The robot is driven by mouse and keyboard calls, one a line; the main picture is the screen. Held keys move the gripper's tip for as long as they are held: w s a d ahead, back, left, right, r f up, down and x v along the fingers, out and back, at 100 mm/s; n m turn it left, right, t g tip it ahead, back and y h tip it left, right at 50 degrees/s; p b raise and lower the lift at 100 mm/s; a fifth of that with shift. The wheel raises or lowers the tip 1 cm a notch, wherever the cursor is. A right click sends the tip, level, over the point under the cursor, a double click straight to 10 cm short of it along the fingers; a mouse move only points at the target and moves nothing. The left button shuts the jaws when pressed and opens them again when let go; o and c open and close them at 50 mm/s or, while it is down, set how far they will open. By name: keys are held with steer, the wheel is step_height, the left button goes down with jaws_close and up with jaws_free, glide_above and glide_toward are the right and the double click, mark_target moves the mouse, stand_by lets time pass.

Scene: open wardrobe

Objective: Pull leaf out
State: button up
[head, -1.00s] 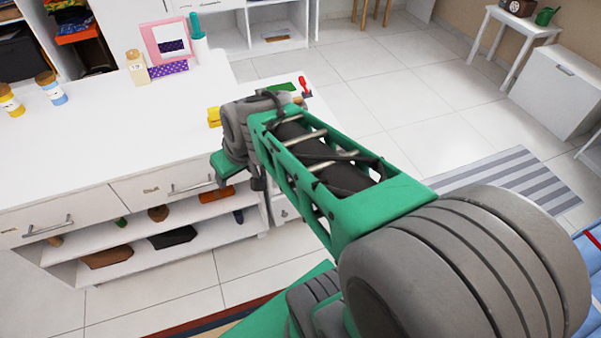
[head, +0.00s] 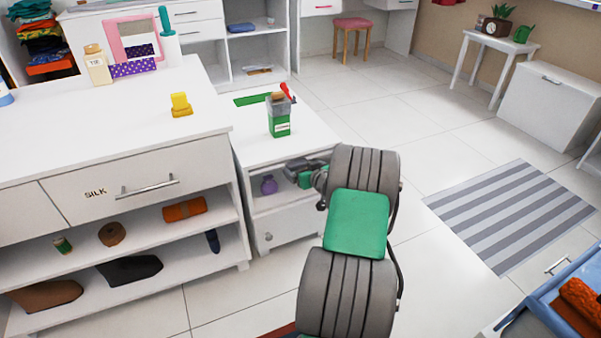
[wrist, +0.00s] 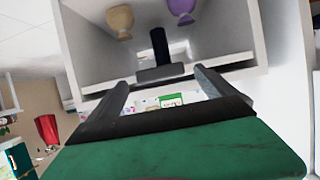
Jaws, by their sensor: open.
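A small white cabinet (head: 315,215) stands right of the long counter in the head view. My gripper (head: 305,172) is at its upper front, partly hidden by my arm. The wrist view is turned over. It shows the cabinet's white front edge (wrist: 245,78), which may be the leaf's front; I cannot tell leaf from cabinet top. A dark T-shaped pull (wrist: 160,73) sits at this edge. My gripper's two dark fingers (wrist: 163,90) are spread apart, one on each side of the pull. No grip on it shows.
A purple vase (head: 269,185) and a beige vase (wrist: 120,22) stand in the cabinet's open niche. A green-labelled container (head: 279,118) and a green mat (head: 253,99) are on its top. The long counter (head: 110,130) is at left. Tiled floor is open to the right.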

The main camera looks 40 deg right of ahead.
steer(key=shift+x, duration=1)
